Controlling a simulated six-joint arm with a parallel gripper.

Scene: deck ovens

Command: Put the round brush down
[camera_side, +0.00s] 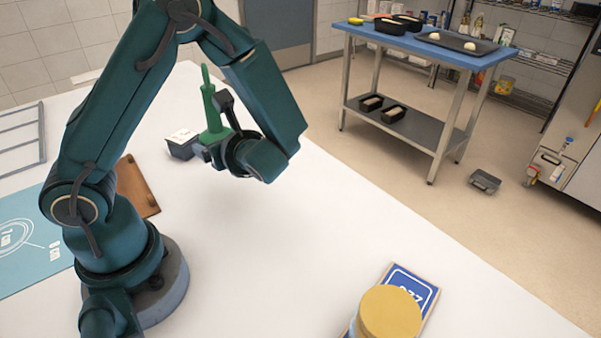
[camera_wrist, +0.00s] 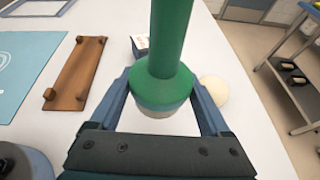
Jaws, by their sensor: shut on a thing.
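The round brush is green with a long handle. In the side view the brush (camera_side: 211,105) stands roughly upright at my gripper (camera_side: 212,148), above the white table (camera_side: 265,235). In the wrist view its wide green collar (camera_wrist: 163,85) sits between the two blue-grey fingers of my gripper (camera_wrist: 162,103), which is shut on it. A pale band shows below the collar; the rest of the lower end is hidden. I cannot tell the exact height above the table.
A brown wooden piece with knobs (camera_wrist: 76,78) and a teal mat (camera_side: 25,240) lie left. A small dark box (camera_side: 181,146) and a cream round thing (camera_wrist: 214,90) are near the brush. A tan round lid (camera_side: 390,312) sits on a blue sign (camera_side: 412,288). The middle front is clear.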

